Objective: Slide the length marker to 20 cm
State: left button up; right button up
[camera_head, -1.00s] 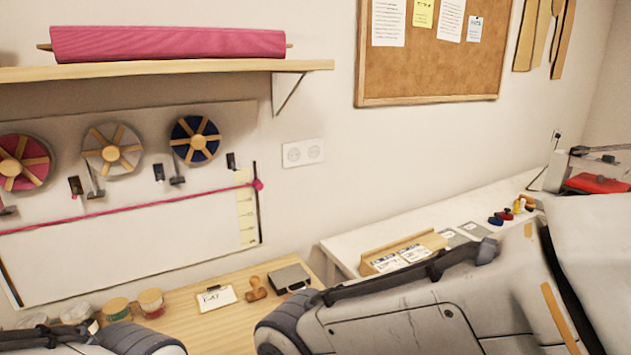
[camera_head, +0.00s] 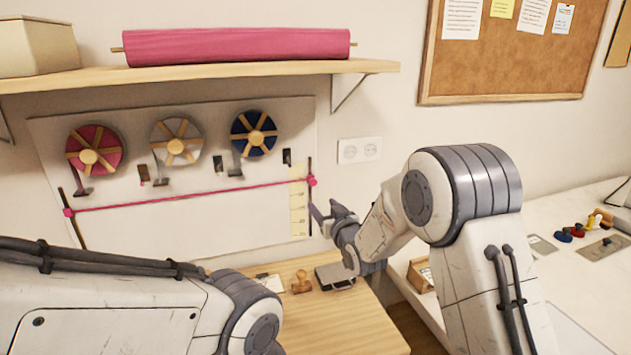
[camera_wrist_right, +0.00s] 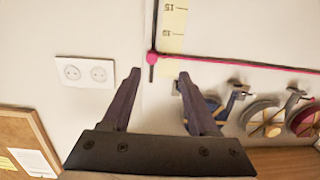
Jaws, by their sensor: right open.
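The pink length marker (camera_head: 311,181) sits on a dark vertical rod (camera_head: 309,165) at the right end of the wall board, beside the yellow scale strip (camera_head: 298,215). It is near the strip's upper end. In the right wrist view the pink marker (camera_wrist_right: 151,57) also shows, by the end of the scale strip (camera_wrist_right: 172,28). The scale numbers look upside down there and are hard to read. My right gripper (camera_head: 328,214) is open and empty, just right of and below the marker. In the wrist view its fingertips (camera_wrist_right: 160,74) are apart, with the marker ahead between them. My left gripper is out of view.
A pink ribbon (camera_head: 190,196) runs across the board to the marker. Ribbon reels (camera_head: 254,133) hang above it. A shelf (camera_head: 220,73) with a pink fabric roll juts out overhead. A stamp (camera_head: 301,283) and a dark box (camera_head: 335,276) stand on the wooden table below.

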aim_at(313, 183)
jog(key=shift+t, duration=0.6)
jog(key=p+x, duration=0.1)
jog(key=x, duration=0.2)
jog(key=d+p+x, duration=0.1)
jog(key=x, duration=0.2)
jog(key=p+x, duration=0.1)
jog(key=x, duration=0.2)
jog(key=shift+w+d+r+p, duration=0.1)
jog(key=shift+w+r+p, duration=0.25)
jog(key=shift+w+r, duration=0.05)
jog(key=shift+x, duration=0.95)
jog(key=shift+f, duration=0.1)
grip_shut()
